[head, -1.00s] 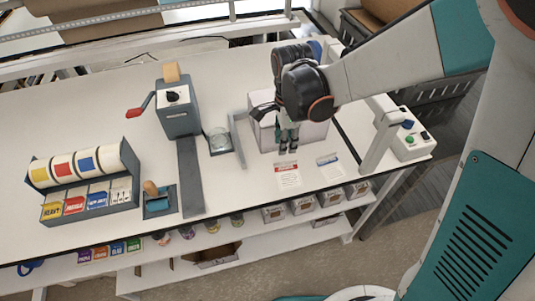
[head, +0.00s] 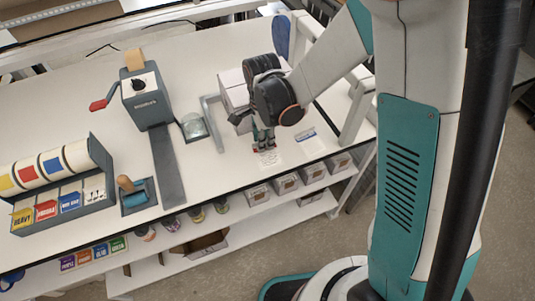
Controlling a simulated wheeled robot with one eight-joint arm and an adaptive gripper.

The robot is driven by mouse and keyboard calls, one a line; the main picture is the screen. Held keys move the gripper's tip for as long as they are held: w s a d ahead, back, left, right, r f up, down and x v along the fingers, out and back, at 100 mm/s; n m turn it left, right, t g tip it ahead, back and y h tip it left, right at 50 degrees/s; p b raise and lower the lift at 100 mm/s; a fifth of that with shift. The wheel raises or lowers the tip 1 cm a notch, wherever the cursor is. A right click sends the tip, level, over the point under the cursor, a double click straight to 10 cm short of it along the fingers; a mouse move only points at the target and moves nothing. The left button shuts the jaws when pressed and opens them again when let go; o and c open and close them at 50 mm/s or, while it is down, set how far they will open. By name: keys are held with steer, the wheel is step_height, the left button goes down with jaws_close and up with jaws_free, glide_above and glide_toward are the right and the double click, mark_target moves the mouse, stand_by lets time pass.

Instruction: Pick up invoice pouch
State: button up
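Two flat white pouches or sheets lie near the front right edge of the white table. One has a red header (head: 268,158), and one has a blue header (head: 306,137). Their print is too small to read, so I cannot tell which is the invoice pouch. My gripper (head: 264,148) points down at the red-headed one, its fingertips at the header and partly hiding it. The fingertips look apart, with nothing visibly held. I cannot tell whether they touch the pouch or table.
A white box (head: 233,92) stands just behind my gripper, beside a grey angle bracket (head: 211,122). A grey press with a red handle (head: 146,101) and a label roll rack (head: 62,188) stand left. The white table (head: 220,170) is clear left of the pouches.

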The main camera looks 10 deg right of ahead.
jaws_close()
steer(key=shift+r, duration=0.1)
